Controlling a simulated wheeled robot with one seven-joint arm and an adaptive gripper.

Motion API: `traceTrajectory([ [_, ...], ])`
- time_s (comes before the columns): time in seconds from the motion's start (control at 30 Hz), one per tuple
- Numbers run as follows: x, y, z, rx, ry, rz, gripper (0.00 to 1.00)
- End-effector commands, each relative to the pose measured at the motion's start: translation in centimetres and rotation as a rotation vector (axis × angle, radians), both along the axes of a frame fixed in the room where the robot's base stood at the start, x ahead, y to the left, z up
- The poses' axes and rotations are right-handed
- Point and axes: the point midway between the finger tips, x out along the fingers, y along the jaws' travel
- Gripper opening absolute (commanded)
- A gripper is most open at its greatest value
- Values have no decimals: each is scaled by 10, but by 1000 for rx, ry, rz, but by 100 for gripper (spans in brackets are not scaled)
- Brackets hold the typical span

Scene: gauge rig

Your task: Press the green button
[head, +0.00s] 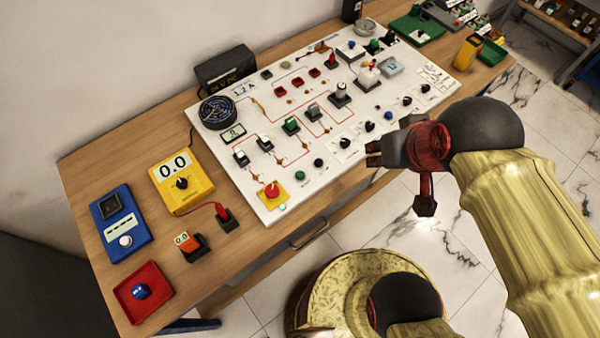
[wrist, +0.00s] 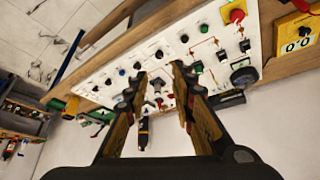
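The green button (head: 300,175) is a small round cap near the front left part of the white panel (head: 250,190). It sits beside a black round button (head: 318,162). It also shows at the top of the wrist view (wrist: 204,28). My gripper (head: 372,154) is near the panel's front edge, to the right of the green button and apart from it. In the wrist view my gripper (wrist: 158,75) has its fingers spread, with nothing between them.
A red mushroom button on a yellow base (head: 271,194) is left of the green button. Rockers, knobs and a green rocker switch (head: 291,124) crowd the panel. A yellow meter (head: 182,182), blue box (head: 120,225) and red tray (head: 125,300) lie left on the wooden table (head: 85,180).

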Motion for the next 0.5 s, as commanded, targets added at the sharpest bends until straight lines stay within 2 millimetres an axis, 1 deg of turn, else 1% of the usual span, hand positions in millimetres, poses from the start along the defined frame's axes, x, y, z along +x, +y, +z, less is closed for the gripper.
traceTrajectory([
  [0.03, 0, 0, 0, 0, 0, 0, 20],
  [0.4, 0, 0, 0, 0, 0, 0, 0],
  [0.5, 0, 0, 0, 0, 0, 0, 0],
])
